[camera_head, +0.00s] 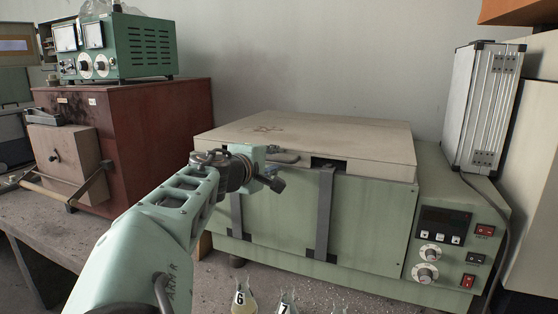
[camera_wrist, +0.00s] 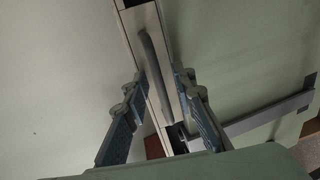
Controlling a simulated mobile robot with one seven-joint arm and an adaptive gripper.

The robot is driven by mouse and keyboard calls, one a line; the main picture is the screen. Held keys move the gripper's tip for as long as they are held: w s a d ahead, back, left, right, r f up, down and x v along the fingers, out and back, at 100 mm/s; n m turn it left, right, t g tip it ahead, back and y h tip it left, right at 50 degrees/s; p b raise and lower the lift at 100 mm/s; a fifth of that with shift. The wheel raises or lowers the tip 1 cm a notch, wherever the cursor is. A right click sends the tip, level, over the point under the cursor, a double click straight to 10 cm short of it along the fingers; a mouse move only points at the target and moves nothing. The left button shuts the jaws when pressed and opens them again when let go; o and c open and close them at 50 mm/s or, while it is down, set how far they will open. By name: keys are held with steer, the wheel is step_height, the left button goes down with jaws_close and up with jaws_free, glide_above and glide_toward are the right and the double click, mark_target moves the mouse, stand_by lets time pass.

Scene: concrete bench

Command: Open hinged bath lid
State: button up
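The bath is a green box (camera_head: 370,225) with a flat beige lid (camera_head: 340,137), which lies closed on top. A grey handle (camera_head: 285,157) sits at the lid's front edge. My gripper (camera_head: 273,179) is in front of that edge, close to the handle. In the wrist view my gripper (camera_wrist: 160,78) is open, with one finger on each side of the lid's edge strip and its grey handle (camera_wrist: 153,70). The fingers look apart from the handle; I cannot tell whether either one touches it.
Grey straps (camera_head: 325,215) run down the bath's front. A control panel (camera_head: 443,240) is at its right, below a silver case (camera_head: 483,105). Numbered flasks (camera_head: 244,300) stand on the bench in front. A red-brown cabinet (camera_head: 150,130) stands left, bearing a green meter (camera_head: 125,47).

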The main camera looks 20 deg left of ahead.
jaws_close()
